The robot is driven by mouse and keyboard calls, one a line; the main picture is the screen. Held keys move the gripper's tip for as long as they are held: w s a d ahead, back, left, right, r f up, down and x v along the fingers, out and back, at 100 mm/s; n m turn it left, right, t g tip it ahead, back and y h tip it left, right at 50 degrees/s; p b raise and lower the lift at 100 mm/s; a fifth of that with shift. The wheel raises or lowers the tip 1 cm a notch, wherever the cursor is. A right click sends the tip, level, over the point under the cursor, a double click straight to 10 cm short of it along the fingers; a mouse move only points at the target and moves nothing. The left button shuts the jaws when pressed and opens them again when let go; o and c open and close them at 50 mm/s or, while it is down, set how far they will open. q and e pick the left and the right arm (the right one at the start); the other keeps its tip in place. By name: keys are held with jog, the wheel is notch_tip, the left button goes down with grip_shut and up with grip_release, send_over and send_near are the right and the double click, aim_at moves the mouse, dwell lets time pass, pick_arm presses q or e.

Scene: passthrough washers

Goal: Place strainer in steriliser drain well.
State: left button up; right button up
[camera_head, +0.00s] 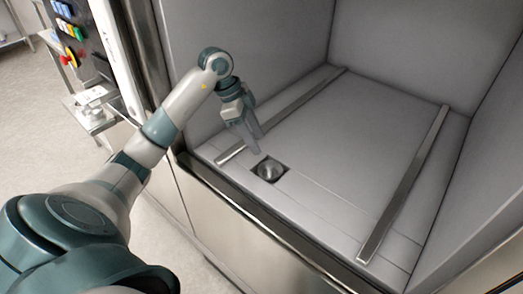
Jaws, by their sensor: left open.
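The steriliser chamber (335,150) is open in front of me. Its square dark drain well (257,167) is in the floor near the front left. A round metallic strainer (270,171) sits in the well. My left gripper (257,143) is just above and to the upper left of the well, pointing down. It is open and appears apart from the strainer. My right gripper is out of view.
Two metal rails (408,185) and (285,113) run along the chamber floor, the left one close to my gripper. The front sill (270,228) borders the opening. A control panel (72,30) and small side shelf (92,108) stand at left. The mid-floor is clear.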

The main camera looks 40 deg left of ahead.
pick_arm(q)
jog(key=shift+v, duration=1.3)
jog(key=shift+c, duration=0.4)
